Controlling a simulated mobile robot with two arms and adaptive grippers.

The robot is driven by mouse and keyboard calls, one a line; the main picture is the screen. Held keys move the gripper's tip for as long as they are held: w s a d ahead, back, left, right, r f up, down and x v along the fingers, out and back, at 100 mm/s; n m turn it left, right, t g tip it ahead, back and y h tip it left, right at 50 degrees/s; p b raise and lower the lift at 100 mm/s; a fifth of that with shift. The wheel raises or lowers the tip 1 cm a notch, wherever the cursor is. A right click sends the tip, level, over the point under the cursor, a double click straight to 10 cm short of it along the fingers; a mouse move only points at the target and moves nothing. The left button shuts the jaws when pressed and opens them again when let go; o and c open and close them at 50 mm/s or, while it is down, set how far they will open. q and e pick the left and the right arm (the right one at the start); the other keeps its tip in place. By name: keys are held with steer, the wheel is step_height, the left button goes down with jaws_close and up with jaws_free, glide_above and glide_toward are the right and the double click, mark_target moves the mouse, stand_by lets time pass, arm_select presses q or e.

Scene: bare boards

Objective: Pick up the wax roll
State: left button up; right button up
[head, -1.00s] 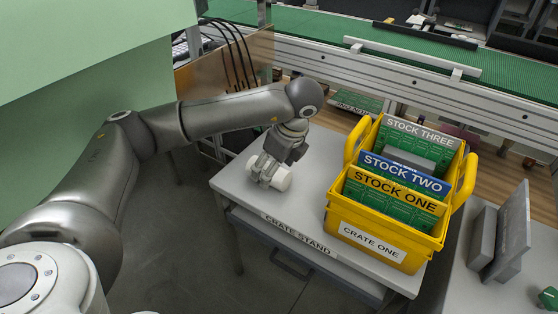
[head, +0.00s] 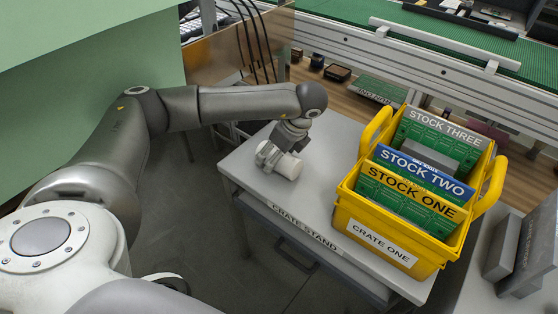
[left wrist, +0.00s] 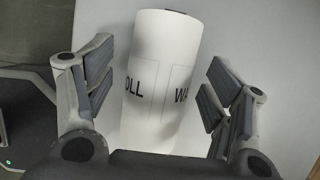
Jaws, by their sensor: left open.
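The wax roll (head: 289,167) is a white cylinder lying on the grey crate stand (head: 318,205), near its left end. In the left wrist view the wax roll (left wrist: 160,80) shows parts of its black lettering and sits between the fingers. My left gripper (head: 268,158) is at the roll. In the left wrist view the left gripper (left wrist: 162,95) is open, with one finger on each side of the roll and a visible gap on both sides. My right gripper is in neither view.
A yellow crate (head: 381,246) labelled CRATE ONE stands on the right part of the stand, holding green boards with STOCK dividers. A green conveyor (head: 455,52) runs behind. Grey blocks (head: 503,245) stand on a surface at the right. The stand between roll and crate is clear.

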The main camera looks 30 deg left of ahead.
arm_select(q)
steer(key=shift+x, duration=0.85)
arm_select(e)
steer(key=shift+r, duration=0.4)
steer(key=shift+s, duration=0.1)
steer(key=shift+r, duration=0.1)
arm_select(q)
steer(key=shift+f, duration=0.15)
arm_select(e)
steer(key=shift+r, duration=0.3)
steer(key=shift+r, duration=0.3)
arm_select(q)
steer(key=shift+f+b, duration=0.1)
steer(key=shift+b, duration=0.2)
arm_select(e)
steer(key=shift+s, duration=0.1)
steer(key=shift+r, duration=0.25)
arm_select(q)
steer(key=c, duration=1.3)
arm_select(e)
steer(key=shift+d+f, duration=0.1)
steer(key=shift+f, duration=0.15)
